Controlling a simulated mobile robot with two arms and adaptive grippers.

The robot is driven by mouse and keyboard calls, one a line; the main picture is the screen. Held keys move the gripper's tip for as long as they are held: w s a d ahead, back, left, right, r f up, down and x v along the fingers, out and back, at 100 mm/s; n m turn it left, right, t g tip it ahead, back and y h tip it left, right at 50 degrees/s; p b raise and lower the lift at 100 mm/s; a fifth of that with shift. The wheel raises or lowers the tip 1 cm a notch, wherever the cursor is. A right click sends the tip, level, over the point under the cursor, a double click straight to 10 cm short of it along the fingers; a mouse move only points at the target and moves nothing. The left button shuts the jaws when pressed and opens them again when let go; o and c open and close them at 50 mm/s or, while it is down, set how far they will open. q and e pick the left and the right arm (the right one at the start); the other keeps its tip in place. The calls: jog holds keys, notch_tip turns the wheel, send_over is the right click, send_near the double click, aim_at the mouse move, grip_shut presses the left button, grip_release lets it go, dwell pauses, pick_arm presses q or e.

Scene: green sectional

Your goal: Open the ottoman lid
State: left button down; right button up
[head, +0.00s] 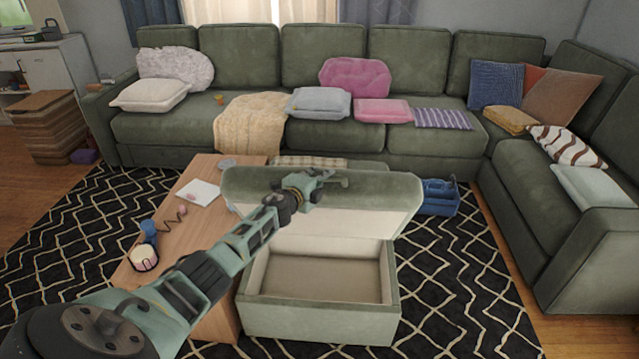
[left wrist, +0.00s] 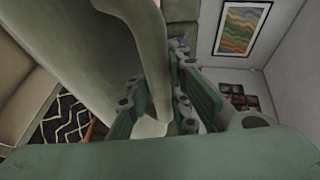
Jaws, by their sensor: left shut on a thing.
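The green ottoman (head: 320,325) stands on the patterned rug with its box open to view; the inside is pale and looks empty. Its lid (head: 385,190) is raised and tilted up above the box at the back. The right gripper shows in neither view.
A wooden coffee table (head: 165,215) stands just left of the ottoman, with a white notepad (head: 198,192) and a candle (head: 144,258) on it. A blue crate (head: 438,198) is behind the ottoman on the right. A green sectional (head: 420,150) spans the back and right. Rug right of the ottoman is clear.

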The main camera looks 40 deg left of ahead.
pick_arm(q)
jog(key=shift+w+a+r, duration=0.1)
jog(key=shift+w+r, duration=0.2)
jog(key=shift+r, duration=0.15)
jog(key=c, duration=2.1)
grip_release()
jog(key=o, duration=0.5)
jog(key=shift+s+r, duration=0.2)
jog(key=shift+s, duration=0.05)
jog(key=shift+c, duration=0.2)
jog(key=shift+f, duration=0.15)
jog(key=shift+s, duration=0.6)
jog(key=v, duration=1)
jog(key=shift+s+d, duration=0.25)
jog(key=shift+s, duration=0.1)
